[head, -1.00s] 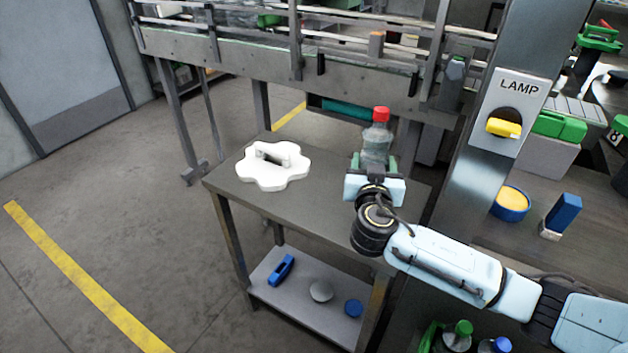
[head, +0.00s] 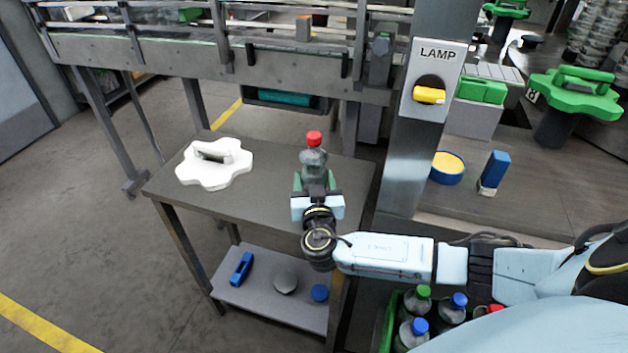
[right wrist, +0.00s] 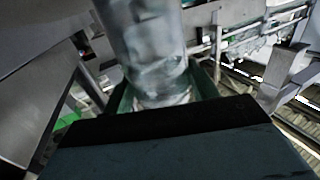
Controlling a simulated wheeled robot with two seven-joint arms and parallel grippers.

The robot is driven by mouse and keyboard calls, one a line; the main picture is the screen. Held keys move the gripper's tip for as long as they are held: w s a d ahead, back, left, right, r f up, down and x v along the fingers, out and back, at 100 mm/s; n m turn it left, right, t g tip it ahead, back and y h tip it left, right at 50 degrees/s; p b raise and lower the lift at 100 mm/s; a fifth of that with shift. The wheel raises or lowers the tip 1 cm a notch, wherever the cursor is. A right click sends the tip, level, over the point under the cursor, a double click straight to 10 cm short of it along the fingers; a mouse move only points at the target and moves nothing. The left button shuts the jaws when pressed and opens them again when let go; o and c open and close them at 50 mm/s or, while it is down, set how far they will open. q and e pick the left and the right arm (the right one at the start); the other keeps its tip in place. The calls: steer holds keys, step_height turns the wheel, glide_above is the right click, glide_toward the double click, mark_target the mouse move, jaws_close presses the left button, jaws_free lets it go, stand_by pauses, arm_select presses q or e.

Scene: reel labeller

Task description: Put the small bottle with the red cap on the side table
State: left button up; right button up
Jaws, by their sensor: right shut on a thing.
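The small clear bottle with the red cap (head: 313,158) is upright over the right part of the side table (head: 262,188) in the head view. My right gripper (head: 315,186) is shut on the bottle's lower part, its green fingers on either side. The bottle (right wrist: 150,50) also fills the upper middle of the right wrist view, between the fingers. I cannot tell whether its base touches the tabletop. My left gripper is out of view.
A white lobed handle part (head: 214,172) lies on the table's left side. The lower shelf (head: 262,312) holds small blue and grey items. A steel post with a lamp switch (head: 430,95) stands right of the table. A crate of bottles (head: 388,325) is below my arm.

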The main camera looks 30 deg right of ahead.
steer(key=shift+f, duration=0.1)
steer(key=o, duration=1.4)
steer(key=shift+c, duration=0.2)
steer(key=shift+r, duration=0.2)
steer(key=b+v, duration=0.1)
steer(key=v, duration=1.1)
steer(key=shift+f, duration=0.1)
